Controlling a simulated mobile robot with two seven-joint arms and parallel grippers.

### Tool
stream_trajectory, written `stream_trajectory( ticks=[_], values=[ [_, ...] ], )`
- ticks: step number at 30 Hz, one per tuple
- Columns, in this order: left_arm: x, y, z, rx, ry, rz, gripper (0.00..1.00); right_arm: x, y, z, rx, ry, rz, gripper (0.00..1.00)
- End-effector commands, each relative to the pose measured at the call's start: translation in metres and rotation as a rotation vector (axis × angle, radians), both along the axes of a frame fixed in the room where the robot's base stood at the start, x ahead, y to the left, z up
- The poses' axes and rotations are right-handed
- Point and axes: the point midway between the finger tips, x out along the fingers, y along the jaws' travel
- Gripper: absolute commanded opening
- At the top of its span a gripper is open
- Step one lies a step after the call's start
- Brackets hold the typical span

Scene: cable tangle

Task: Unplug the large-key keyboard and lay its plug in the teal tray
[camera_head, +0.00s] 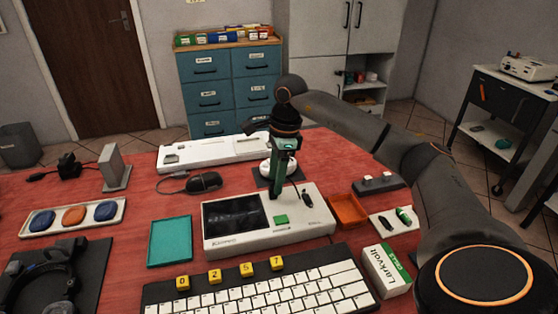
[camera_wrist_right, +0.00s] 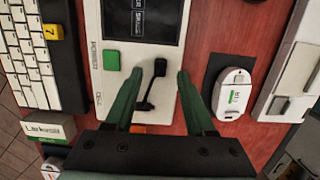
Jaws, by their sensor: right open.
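The large-key keyboard (camera_head: 270,293), with big white keys and a dark frame, lies at the front; its edge shows in the wrist view (camera_wrist_right: 30,60). The teal tray (camera_head: 170,242) lies empty left of the white device (camera_head: 315,222). My right gripper (camera_head: 274,194) points down over the device, open and empty. In the wrist view my right gripper (camera_wrist_right: 160,73) has its fingers on either side of a small black plug (camera_wrist_right: 160,67) with a short dark lead. The plug also shows in the head view (camera_head: 307,199). I cannot tell whose lead it is. My left gripper is out of view.
An orange tray (camera_head: 347,210), a grey strip (camera_head: 378,184), a white tray (camera_head: 382,224) with small parts and a Larkvolt box (camera_head: 387,270) crowd the right. A black mouse (camera_head: 205,181) and white unit (camera_head: 215,152) lie behind. Red table shows around the teal tray.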

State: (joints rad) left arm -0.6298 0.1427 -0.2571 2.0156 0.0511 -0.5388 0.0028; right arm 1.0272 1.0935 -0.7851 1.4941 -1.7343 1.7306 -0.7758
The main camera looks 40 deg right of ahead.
Motion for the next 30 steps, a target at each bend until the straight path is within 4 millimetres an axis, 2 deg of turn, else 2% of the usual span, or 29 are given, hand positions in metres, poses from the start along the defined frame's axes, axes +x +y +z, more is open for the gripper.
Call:
stream_trajectory(
  ticks=[1,6,18,30],
  values=[
    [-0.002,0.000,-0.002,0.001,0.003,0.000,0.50,0.000,0.002,-0.010,0.001,0.002,0.001,0.55],
    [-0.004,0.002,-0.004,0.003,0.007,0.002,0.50,0.002,0.004,-0.026,0.002,0.001,0.001,0.55],
    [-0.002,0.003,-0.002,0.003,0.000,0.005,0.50,0.002,0.005,-0.032,0.001,-0.001,0.001,0.55],
    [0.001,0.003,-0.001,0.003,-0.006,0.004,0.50,0.002,0.005,-0.031,0.002,-0.001,0.001,0.10]
  ],
)
